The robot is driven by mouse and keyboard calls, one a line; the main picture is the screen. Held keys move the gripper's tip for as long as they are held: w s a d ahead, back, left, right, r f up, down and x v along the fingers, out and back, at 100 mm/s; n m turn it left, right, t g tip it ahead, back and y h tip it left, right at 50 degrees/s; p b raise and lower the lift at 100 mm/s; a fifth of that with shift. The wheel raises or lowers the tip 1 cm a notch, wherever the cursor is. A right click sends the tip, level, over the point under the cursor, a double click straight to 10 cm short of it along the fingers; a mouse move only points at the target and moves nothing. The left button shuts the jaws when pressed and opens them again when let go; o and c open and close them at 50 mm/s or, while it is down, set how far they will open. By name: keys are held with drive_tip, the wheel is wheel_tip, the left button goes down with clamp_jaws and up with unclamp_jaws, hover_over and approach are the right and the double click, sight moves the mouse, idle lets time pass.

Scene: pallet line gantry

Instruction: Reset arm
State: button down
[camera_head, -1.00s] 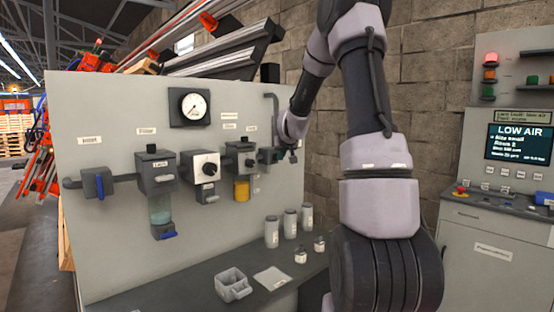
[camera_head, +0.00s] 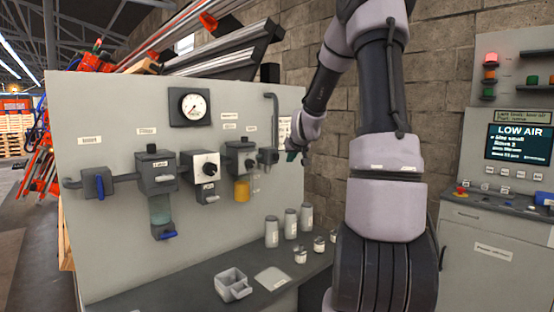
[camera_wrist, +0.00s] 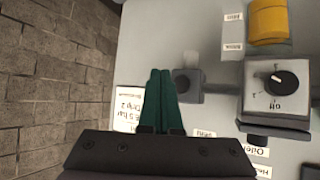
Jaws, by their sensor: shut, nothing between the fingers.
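My arm reaches up and over to the right end of the grey panel (camera_head: 110,240). My gripper (camera_head: 292,156) is beside the last fitting (camera_head: 268,156) of the air line, just right of it in the head view. In the wrist view my gripper (camera_wrist: 160,72) shows two dark green fingers lying together, shut and empty. The grey end fitting (camera_wrist: 188,86) is right of the fingertips there, with a small gap in the picture. Whether they touch in depth I cannot tell.
Canisters (camera_head: 272,232), small jars and a grey tray (camera_head: 232,284) stand on the shelf below. A brick wall is behind.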

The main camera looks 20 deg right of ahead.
drive_tip(key=shift+s+d, duration=0.15)
drive_tip(key=shift+s, duration=0.35)
drive_tip(key=s+a+r+g+y, duration=0.1)
drive_tip(key=s+a+r, duration=0.3)
drive_tip(key=s+a, duration=0.35)
drive_tip(key=s+a+r+g+y, duration=0.1)
drive_tip(key=s+a+r, duration=0.4)
drive_tip(key=s, duration=0.4)
drive_tip(key=s+a+m+y, duration=0.1)
drive_tip(key=s+a, duration=0.2)
drive_tip(key=s, duration=0.6)
drive_tip(key=s+a+m+g+y, duration=0.1)
drive_tip(key=s+a, duration=0.2)
drive_tip(key=s, duration=0.6)
drive_tip(key=shift+s+r+g, duration=0.15)
drive_tip(key=shift+r+g, duration=0.05)
drive_tip(key=shift+g, duration=0.1)
